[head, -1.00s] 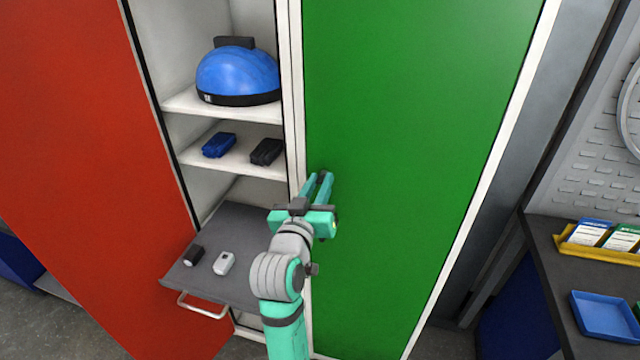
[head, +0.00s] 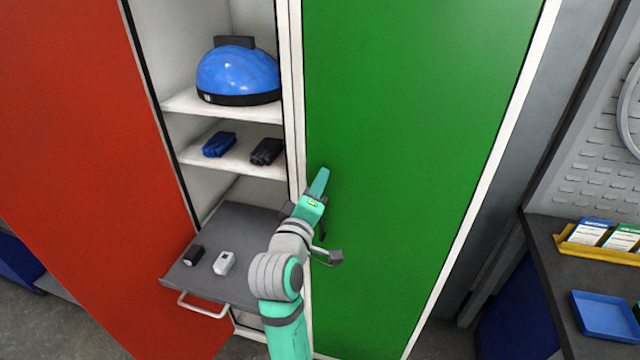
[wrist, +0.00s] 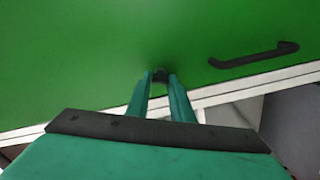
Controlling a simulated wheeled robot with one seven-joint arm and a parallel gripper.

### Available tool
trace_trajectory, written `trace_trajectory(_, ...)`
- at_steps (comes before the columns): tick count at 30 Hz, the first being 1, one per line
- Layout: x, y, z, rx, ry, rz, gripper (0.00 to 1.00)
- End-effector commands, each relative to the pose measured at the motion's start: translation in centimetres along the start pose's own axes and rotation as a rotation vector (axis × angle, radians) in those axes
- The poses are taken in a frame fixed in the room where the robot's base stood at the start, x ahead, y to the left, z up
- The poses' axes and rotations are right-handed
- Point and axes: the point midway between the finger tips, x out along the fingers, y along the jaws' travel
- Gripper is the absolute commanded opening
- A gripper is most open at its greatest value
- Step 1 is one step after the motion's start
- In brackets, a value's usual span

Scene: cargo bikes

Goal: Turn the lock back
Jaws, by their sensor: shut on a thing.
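The lock (wrist: 158,76) is a small dark knob on the green door (head: 410,130), near the door's left edge. In the wrist view it sits between the tips of my gripper (wrist: 158,84), which is shut on it. In the head view my gripper (head: 319,184) reaches the door's left edge and hides the lock. The black bar handle (wrist: 254,55) of the door lies to the right of the lock in the wrist view. The green door looks closed against its white frame.
Left of the green door is an open compartment with a blue helmet (head: 238,75), blue gloves (head: 219,144) and black gloves (head: 266,151). A pulled-out grey tray (head: 240,235) below holds two small items. A red door (head: 90,170) is further left; a workbench (head: 560,260) stands right.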

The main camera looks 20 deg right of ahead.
Motion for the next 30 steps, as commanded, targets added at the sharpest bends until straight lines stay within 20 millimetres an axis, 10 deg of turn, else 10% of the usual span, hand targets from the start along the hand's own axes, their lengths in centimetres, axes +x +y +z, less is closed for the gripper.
trace_trajectory(30, 0.1, -0.04, 0.25, -0.423, -0.005, 0.001, 0.0)
